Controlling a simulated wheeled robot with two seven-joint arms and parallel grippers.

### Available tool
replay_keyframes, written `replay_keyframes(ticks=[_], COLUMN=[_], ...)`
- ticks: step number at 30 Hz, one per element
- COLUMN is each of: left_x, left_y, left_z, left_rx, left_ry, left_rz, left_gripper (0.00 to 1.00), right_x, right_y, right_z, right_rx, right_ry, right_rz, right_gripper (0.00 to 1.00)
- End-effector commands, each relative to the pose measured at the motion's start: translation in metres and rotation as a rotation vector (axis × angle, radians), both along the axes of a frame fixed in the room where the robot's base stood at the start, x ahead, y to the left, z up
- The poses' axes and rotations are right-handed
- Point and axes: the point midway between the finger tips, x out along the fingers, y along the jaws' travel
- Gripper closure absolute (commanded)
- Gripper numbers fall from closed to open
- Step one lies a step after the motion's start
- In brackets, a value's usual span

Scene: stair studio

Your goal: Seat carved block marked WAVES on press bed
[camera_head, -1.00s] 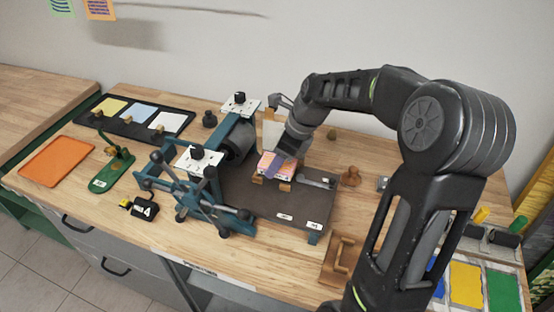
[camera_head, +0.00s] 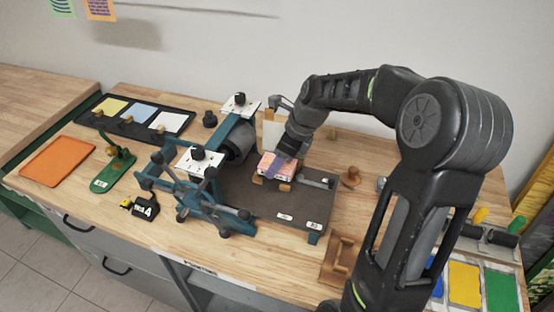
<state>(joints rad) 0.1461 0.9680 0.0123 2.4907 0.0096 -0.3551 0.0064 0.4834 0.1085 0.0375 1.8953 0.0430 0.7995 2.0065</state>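A small block (camera_head: 268,164) with a pink and purple top lies on the dark press bed (camera_head: 262,203), between small wooden pieces; its marking is too small to read. My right gripper (camera_head: 287,152) reaches down over the back right side of the block. Its fingertips are at or against the block, but I cannot tell whether they are closed on it. I also cannot tell whether the block sits flat on the bed. My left gripper is not in view.
The press roller frame (camera_head: 236,135) and teal spoked wheel (camera_head: 190,190) stand left of the block. A wooden handled tool (camera_head: 340,262) lies at the front right. A wooden knob (camera_head: 350,177) stands right of the bed. An orange tray (camera_head: 57,162) lies far left.

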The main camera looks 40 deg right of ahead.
Motion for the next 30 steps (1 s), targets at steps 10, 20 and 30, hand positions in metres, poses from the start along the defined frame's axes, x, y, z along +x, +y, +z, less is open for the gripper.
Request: replay_keyframes(ticks=[10,20,30], left_x=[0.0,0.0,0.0], left_y=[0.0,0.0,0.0], left_z=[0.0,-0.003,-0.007], left_rx=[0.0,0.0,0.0], left_ry=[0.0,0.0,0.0], left_rz=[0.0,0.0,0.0], left_gripper=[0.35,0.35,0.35], right_x=[0.0,0.0,0.0], right_y=[0.0,0.0,0.0], right_z=[0.0,-0.005,-0.012], right_rx=[0.0,0.0,0.001], right_ry=[0.0,0.0,-0.001], right_rz=[0.0,0.0,0.0], right_gripper=[0.89,0.89,0.89])
